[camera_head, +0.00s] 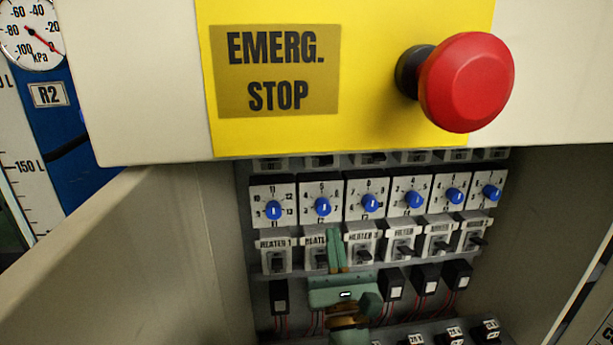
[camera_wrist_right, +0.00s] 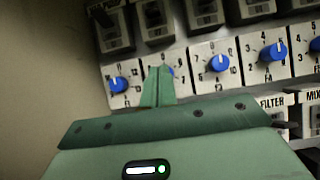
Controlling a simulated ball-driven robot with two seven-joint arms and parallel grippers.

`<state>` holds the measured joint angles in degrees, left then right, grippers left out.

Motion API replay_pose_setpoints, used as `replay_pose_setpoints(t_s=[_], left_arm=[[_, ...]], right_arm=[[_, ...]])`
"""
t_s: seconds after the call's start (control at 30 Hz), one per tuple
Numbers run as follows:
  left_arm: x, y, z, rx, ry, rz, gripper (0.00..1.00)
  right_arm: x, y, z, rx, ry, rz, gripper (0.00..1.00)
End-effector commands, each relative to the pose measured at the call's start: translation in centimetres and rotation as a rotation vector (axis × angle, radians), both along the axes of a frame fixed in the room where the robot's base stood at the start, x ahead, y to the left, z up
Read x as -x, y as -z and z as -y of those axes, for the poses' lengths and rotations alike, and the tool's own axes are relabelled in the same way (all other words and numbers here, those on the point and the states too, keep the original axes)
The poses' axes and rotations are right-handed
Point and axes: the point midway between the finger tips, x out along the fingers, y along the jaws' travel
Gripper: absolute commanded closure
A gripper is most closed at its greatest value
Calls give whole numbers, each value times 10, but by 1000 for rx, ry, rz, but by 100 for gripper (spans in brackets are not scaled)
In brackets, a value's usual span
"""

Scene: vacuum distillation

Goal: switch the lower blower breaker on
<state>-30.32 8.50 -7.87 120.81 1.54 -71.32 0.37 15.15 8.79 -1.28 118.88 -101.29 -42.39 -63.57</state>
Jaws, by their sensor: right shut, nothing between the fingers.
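A row of labelled breakers with dark levers runs across the open cabinet in the head view. Heater 1, heater 3, filter and seemingly mixer labels can be read. The rightmost breaker (camera_head: 474,234) has a label too small to read, so I cannot tell if it is the blower. An upper row of breakers (camera_head: 368,158) is mostly hidden by the yellow panel. My right gripper (camera_head: 334,234) is shut and empty, in front of the second breaker from the left. The wrist view shows its closed fingertips (camera_wrist_right: 158,72) over a blue knob. My left gripper is out of view.
A red emergency stop button (camera_head: 466,82) juts out from the yellow panel (camera_head: 370,40) above the opening. Blue knobs (camera_head: 371,203) line the row above the breakers. Black wired modules (camera_head: 391,284) sit below. Cabinet walls bound the opening at left (camera_head: 205,230) and right.

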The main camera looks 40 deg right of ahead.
Motion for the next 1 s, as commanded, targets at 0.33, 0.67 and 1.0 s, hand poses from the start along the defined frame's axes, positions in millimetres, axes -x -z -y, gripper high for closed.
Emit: replay_pose_setpoints(t_s=[0.33, 0.67, 1.0], left_arm=[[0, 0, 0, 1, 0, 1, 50], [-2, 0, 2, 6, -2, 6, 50], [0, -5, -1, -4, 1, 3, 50]], right_arm=[[0, 0, 0, 8, 7, -6, 100], [-29, -22, 18, 6, 8, -1, 100], [-69, -67, 43, 3, 6, 1, 100]])
